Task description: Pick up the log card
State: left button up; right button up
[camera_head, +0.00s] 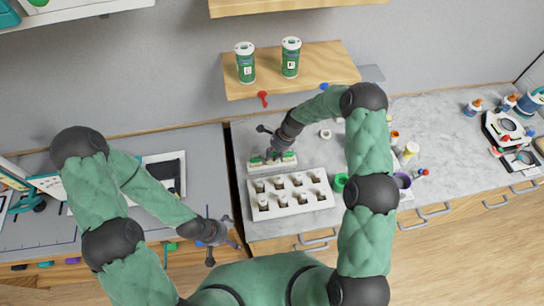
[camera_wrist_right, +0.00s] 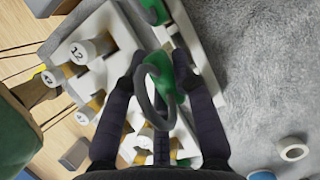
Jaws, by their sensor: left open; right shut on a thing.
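My right gripper (camera_head: 275,152) is at the white strip with green pieces (camera_head: 284,166) on the marble counter, behind the white vial rack (camera_head: 304,204). In the right wrist view its two dark fingers (camera_wrist_right: 160,72) are shut on a green piece with a grey loop (camera_wrist_right: 158,93). The white strip (camera_wrist_right: 203,62) runs beside the fingers; whether the held piece is clear of it I cannot tell. My left gripper (camera_head: 222,240) is open and empty, low near the front of the grey bench. I cannot make out which thing is the log card.
The rack's numbered vials (camera_wrist_right: 85,50) stand close to the right gripper. A wooden shelf (camera_head: 335,77) with two green canisters (camera_head: 290,58) overhangs behind.

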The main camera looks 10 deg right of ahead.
aim_at(273, 157)
jog(key=s+a+r+b, duration=0.2)
jog(key=s+r, duration=0.6)
jog(key=s, duration=0.4)
jog(key=shift+s+r, duration=0.35)
jog(key=shift+s, duration=0.05)
